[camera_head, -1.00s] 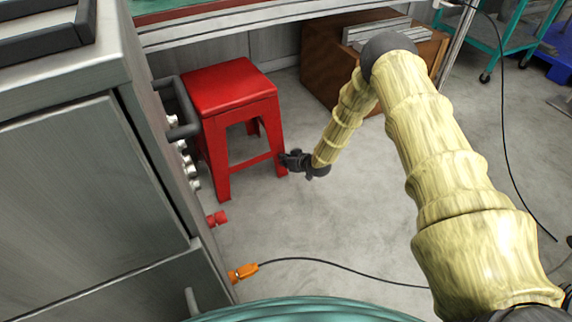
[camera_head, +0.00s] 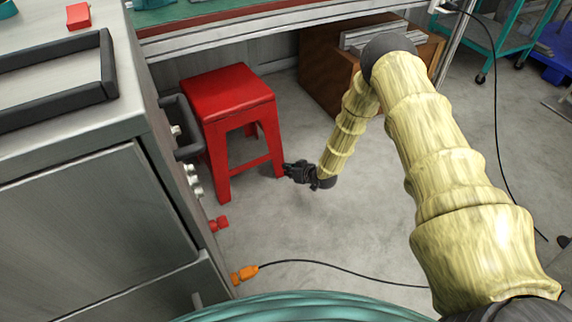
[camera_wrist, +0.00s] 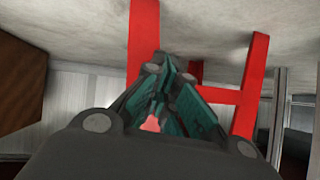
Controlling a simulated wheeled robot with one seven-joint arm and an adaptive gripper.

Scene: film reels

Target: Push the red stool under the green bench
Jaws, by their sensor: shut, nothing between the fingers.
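The red stool (camera_head: 228,92) stands upright on the floor, in front of the bench at the upper left of the head view. The bench has a green top (camera_head: 170,14), a red edge and a grey frame. Open space under the bench lies behind the stool. My gripper (camera_head: 288,168) is shut and empty, low beside the stool's front right leg; I cannot tell whether it touches. In the wrist view, red stool legs (camera_wrist: 250,75) and a crossbar (camera_wrist: 220,95) show just beyond the closed fingers (camera_wrist: 172,85).
A grey metal cabinet (camera_head: 85,220) with a dark handle stands close to the stool's left. A brown box (camera_head: 325,68) stands under the bench to the right.

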